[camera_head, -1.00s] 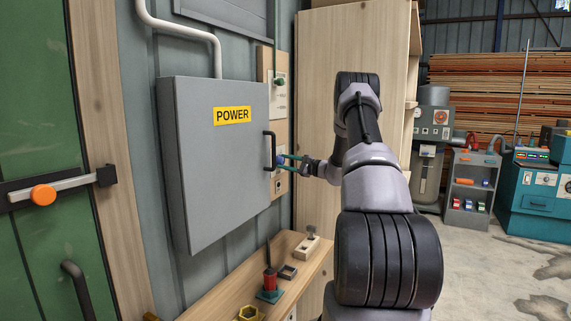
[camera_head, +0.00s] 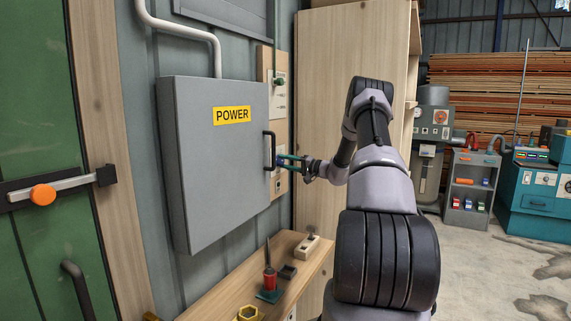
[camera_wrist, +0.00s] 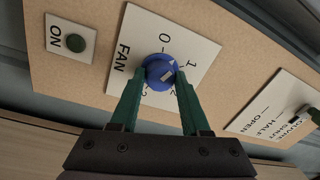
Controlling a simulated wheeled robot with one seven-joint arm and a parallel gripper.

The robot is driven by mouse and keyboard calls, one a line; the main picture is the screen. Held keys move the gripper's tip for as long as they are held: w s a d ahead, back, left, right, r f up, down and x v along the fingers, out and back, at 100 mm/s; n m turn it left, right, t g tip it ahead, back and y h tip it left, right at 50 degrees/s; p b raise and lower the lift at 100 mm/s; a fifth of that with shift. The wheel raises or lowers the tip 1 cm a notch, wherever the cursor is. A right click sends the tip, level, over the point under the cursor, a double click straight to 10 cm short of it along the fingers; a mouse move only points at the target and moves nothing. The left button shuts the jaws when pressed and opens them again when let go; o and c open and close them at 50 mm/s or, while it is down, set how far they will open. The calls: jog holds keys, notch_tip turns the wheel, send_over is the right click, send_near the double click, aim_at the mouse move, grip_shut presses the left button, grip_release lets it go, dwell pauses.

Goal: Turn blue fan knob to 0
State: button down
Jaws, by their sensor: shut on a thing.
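The blue fan knob (camera_wrist: 160,69) sits on a white plate (camera_wrist: 196,43) lettered FAN in the wrist view. A white pointer mark on its face points roughly up and right, nearer the 1 than the 0 printed above the knob. My gripper (camera_wrist: 161,77) has its green fingers on the two sides of the knob, shut on it. In the head view my gripper (camera_head: 291,160) reaches the board just right of the grey power box, and the knob is mostly hidden by the fingers.
A wooden shelf (camera_head: 215,285) with small objects lies below.

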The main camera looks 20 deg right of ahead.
jog(key=n, duration=0.4)
jog(key=shift+d, duration=0.1)
jog(key=shift+n+g, duration=0.3)
jog(key=shift+n, duration=1.7)
jog(key=shift+c, duration=1.9)
grip_release()
jog(key=v, duration=1)
jog(key=shift+s+d, duration=0.3)
jog(key=shift+d, duration=0.05)
